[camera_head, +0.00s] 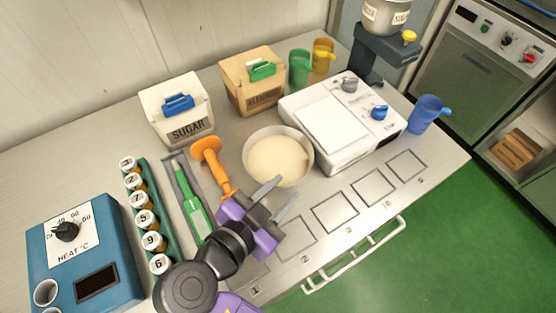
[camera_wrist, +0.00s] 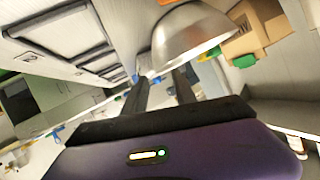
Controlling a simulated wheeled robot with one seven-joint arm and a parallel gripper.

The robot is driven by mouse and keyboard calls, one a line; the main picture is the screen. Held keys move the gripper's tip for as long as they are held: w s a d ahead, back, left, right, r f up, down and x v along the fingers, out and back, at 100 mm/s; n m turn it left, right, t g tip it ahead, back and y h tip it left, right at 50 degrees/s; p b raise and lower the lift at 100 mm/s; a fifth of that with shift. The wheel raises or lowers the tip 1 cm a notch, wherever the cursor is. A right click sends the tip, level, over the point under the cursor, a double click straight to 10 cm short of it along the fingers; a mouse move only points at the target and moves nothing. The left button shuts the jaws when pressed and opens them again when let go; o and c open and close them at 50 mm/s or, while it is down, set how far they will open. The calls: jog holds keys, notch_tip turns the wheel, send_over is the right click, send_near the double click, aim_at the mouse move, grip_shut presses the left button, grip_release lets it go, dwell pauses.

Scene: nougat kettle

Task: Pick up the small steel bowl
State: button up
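The small steel bowl (camera_head: 247,163) stands upright on the grey worktop, with a pale cream-coloured filling in it. In the wrist view its shiny rounded wall (camera_wrist: 190,40) shows just beyond my fingertips. My gripper (camera_head: 287,187) is at the bowl's near side, with its two fingers apart and nothing between them. In the head view one fingertip overlaps the bowl's near rim; I cannot tell whether it touches. The wrist view also shows my gripper (camera_wrist: 160,75) open, its fingers pointing towards the bowl.
An orange-handled tool (camera_head: 207,152) lies close left of the bowl. A white scale (camera_head: 335,120) stands close right. Sugar (camera_head: 188,130) and almond (camera_head: 255,100) boxes are behind. Several marked squares (camera_head: 335,212) line the front edge, above a rail (camera_head: 355,262). They are empty where visible.

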aim_at(308, 168)
jog(key=x, duration=0.3)
jog(key=shift+w+d+f+p, duration=0.1)
jog(key=shift+w+p, duration=0.1)
jog(key=shift+p, duration=0.15)
jog(key=p+x, duration=0.1)
jog(key=x, duration=0.4)
jog(key=shift+s+d+f+p, duration=0.1)
jog(key=shift+d+p, duration=0.1)
jog(key=shift+p, duration=0.2)
grip_shut()
jog(key=shift+f, duration=0.1)
jog(key=shift+s+f, duration=0.15)
jog(key=shift+f, duration=0.05)
dwell(0.3)
jog(key=shift+a+r, duration=0.1)
